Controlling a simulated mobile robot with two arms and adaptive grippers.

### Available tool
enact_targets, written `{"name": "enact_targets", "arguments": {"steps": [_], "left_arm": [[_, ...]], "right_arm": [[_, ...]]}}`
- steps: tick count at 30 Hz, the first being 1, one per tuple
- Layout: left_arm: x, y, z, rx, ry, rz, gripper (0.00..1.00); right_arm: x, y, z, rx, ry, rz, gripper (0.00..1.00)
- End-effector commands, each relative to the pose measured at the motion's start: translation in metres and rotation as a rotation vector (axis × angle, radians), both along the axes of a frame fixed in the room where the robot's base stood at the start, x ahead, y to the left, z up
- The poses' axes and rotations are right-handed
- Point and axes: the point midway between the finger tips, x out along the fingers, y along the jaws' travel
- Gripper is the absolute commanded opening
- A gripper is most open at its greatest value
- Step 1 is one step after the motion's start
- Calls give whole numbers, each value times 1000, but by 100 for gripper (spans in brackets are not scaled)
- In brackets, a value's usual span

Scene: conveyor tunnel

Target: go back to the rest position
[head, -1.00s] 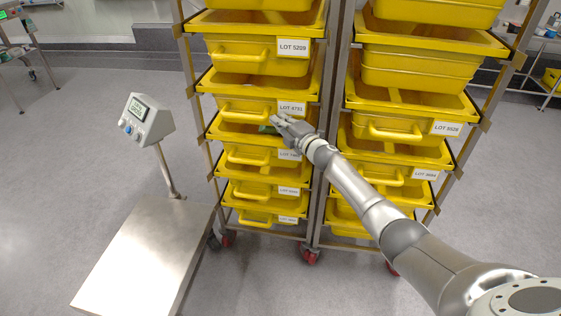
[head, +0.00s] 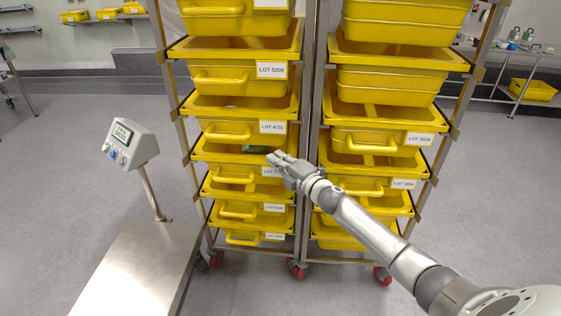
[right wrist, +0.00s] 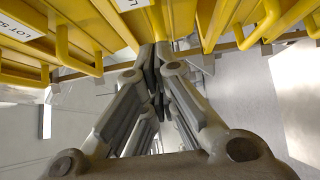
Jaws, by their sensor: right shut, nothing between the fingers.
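My right gripper (head: 274,159) is in front of the left rack, beside the label edge of a yellow crate (head: 215,151) in its middle rows. It is shut and empty; the right wrist view shows its fingers together (right wrist: 157,70) close to yellow crate fronts. I cannot tell whether the gripper touches a crate. A dark green item (head: 255,149) lies in the crate, just left of the fingertips. My left gripper is not in view.
Two tall racks of yellow crates stand side by side on red-wheeled casters; the left rack's post (head: 310,120) is near my arm. A floor scale (head: 140,270) with a display head (head: 130,143) stands at the left. Grey floor (head: 70,190) is clear around it.

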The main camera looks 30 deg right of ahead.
Motion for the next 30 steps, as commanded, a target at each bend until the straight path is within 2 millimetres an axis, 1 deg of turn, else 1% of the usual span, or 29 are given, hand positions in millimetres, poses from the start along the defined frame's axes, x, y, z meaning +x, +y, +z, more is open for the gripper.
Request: {"name": "enact_targets", "arguments": {"steps": [3,11,13,14,17,20,21,23,24,26,27,29,30], "left_arm": [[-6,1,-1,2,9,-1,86],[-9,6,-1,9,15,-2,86],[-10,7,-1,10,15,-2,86],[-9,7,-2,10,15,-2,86],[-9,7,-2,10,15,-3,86],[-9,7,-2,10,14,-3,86],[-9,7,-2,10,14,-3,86],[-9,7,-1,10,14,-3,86],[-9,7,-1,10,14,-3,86],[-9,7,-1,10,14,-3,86],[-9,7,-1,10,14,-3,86],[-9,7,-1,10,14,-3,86],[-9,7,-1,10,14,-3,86]], "right_arm": [[-9,-2,0,0,1,0,0],[-14,-3,0,0,0,0,0],[-15,-3,-7,11,12,-5,0],[-16,-4,-13,21,23,-10,0],[-25,-8,-53,85,95,-46,0],[-44,-12,-116,192,209,-108,0],[-55,-14,-145,237,263,-140,0],[-75,-16,-187,307,341,-189,0],[-89,-16,-215,350,393,-223,0],[-114,-15,-255,415,468,-276,0],[-131,-14,-279,454,516,-311,0],[-159,-11,-316,512,589,-366,0],[-180,-8,-339,548,637,-402,0]]}}
